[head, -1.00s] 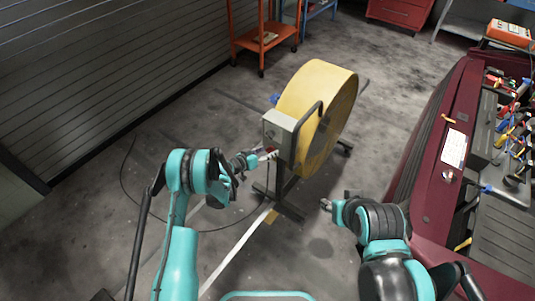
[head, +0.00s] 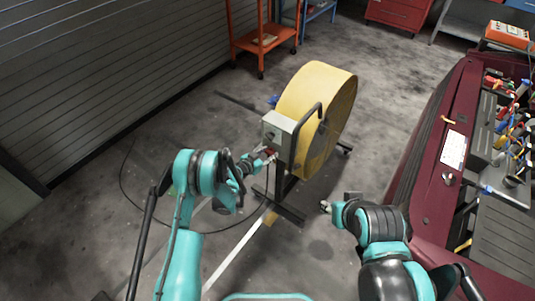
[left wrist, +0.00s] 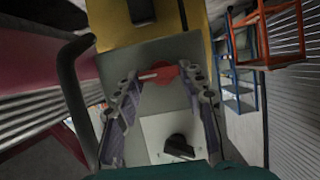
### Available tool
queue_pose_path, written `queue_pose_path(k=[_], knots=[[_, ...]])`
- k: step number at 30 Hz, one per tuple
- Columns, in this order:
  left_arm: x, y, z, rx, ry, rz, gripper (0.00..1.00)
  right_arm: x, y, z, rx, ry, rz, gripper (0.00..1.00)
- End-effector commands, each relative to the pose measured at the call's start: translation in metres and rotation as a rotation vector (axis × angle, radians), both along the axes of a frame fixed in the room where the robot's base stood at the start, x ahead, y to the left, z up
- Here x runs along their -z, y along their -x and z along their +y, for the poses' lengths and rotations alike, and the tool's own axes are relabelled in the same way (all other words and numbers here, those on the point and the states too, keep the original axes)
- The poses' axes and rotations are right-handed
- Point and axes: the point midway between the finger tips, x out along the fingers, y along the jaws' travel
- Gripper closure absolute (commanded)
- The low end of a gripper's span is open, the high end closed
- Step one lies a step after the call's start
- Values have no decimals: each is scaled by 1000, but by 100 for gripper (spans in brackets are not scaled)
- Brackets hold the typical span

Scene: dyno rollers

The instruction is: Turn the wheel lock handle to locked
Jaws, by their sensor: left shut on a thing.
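The red handle (left wrist: 172,76) sits on the grey box of the yellow drum fan. In the left wrist view it lies between the fingertips of my left gripper (left wrist: 163,80), which is shut on it. In the head view my left gripper (head: 266,155) is at the lower front of the grey box (head: 279,130). The red handle (head: 270,152) is mostly hidden there by the fingers. A black knob (left wrist: 178,147) shows on a pale plate in the left wrist view. My right gripper (head: 326,206) hangs apart from the fan; its jaw opening is too small to tell.
The yellow drum fan (head: 302,92) stands on a dark base with a curved black push bar (head: 309,125). A dark red vehicle (head: 430,150) with tools is at right. An orange cart (head: 263,42) stands behind. A cable lies on the floor at left.

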Motion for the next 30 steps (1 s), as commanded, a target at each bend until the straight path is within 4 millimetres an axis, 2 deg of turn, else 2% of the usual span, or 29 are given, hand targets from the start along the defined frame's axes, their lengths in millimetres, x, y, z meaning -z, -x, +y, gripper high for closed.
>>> queue_pose_path(k=[6,7,9,20,23,30], knots=[[0,0,0,1,-4,-3,89,0,0,0,0,0,0,60],[0,0,0,1,-4,-3,57,0,0,0,0,0,0,60],[0,0,0,1,-3,-2,39,0,0,0,0,0,0,60],[-4,0,0,1,-2,-1,39,0,0,0,0,0,0,60],[-15,0,0,1,-2,-1,39,0,0,0,0,0,0,60],[-63,0,0,1,-2,-2,39,0,0,0,0,0,0,60]])
